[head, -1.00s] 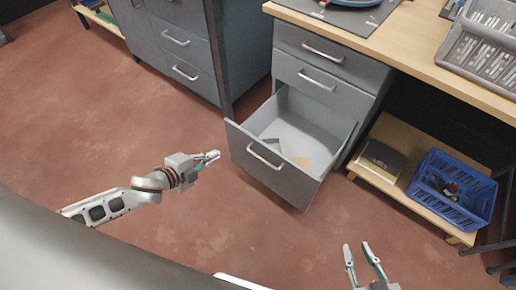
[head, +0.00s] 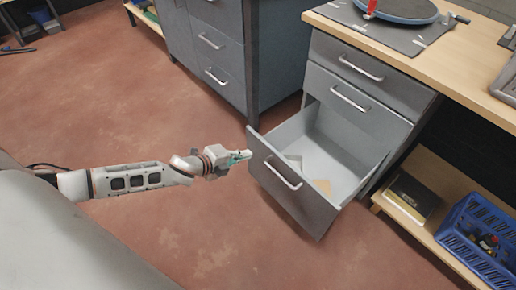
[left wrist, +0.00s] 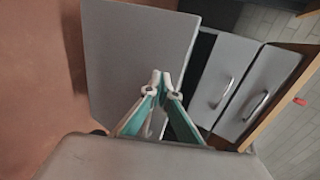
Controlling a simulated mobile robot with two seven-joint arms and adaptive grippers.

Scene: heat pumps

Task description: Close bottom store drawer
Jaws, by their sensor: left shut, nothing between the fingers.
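The bottom store drawer (head: 276,184) is a grey drawer pulled well out of the cabinet under the wooden worktop. Its front has a pale bar handle (head: 283,172), and a few small flat pieces lie inside. My left gripper (head: 247,155) is shut and empty, with its tips close to the left end of the drawer front. I cannot tell whether they touch it. In the left wrist view the shut fingertips (left wrist: 160,82) show in front of a large grey panel (left wrist: 135,45). My right gripper is out of view.
Two shut drawers (head: 352,92) sit above the open one. A second grey cabinet (head: 210,50) stands to the left. A low wooden shelf with a blue crate (head: 480,240) is at the right. The red floor before the drawer is clear.

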